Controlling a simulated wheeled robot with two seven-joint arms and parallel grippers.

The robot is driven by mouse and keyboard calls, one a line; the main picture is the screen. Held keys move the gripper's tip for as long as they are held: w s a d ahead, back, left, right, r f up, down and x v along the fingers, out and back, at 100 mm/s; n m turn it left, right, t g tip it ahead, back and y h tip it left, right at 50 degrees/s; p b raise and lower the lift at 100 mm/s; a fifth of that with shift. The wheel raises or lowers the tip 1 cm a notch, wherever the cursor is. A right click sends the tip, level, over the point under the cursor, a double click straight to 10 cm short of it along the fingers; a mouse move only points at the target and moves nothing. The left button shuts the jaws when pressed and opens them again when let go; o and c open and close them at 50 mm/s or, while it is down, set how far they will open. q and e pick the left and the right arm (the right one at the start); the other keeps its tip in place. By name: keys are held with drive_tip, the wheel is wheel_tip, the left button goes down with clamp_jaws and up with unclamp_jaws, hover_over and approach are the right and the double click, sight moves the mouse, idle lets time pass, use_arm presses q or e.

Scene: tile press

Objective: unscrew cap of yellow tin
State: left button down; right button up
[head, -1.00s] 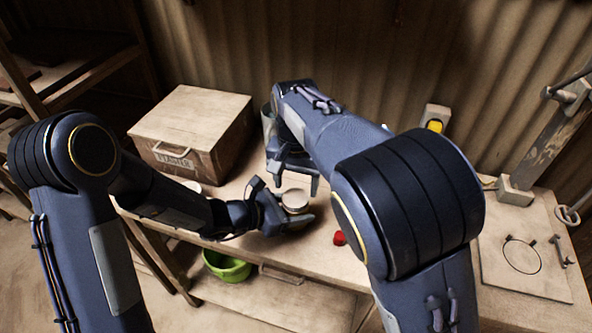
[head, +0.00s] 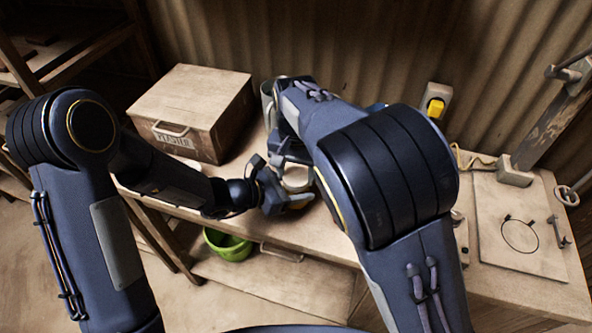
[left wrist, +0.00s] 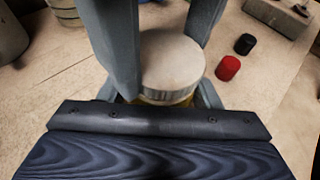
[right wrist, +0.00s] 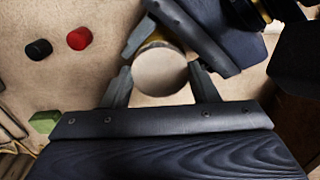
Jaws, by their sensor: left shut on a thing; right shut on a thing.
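The yellow tin stands on the bench; a strip of its yellow side (left wrist: 165,101) shows below a pale, round cap (left wrist: 170,62) in the left wrist view. The cap also shows in the right wrist view (right wrist: 160,72) and, partly covered, in the head view (head: 297,177). My left gripper (head: 287,196) is shut on the tin's body from the side, low down. My right gripper (right wrist: 162,78) comes from above, with its fingers on either side of the cap, shut on it. Most of the tin's body is hidden by the fingers.
A red piece (left wrist: 228,68) and a black piece (left wrist: 244,44) lie near the tin, and a green block (right wrist: 44,121) lies farther off. A wooden chest (head: 214,120) stands at the back left. A green bowl (head: 228,244) sits below the bench top.

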sight(296, 176)
use_arm(q)
drive_tip(key=shift+w+a, duration=0.1)
use_arm(e)
drive_tip(key=n, duration=0.2)
drive_tip(key=shift+d+n, duration=0.15)
drive_tip(key=shift+n, duration=0.25)
drive_tip(key=shift+r, duration=0.15)
drive_tip(key=shift+r, duration=1)
drive_tip(key=shift+r, duration=0.1)
drive_tip(key=shift+r, duration=1.9)
use_arm(q)
drive_tip(key=shift+c, duration=1.9)
unclamp_jaws()
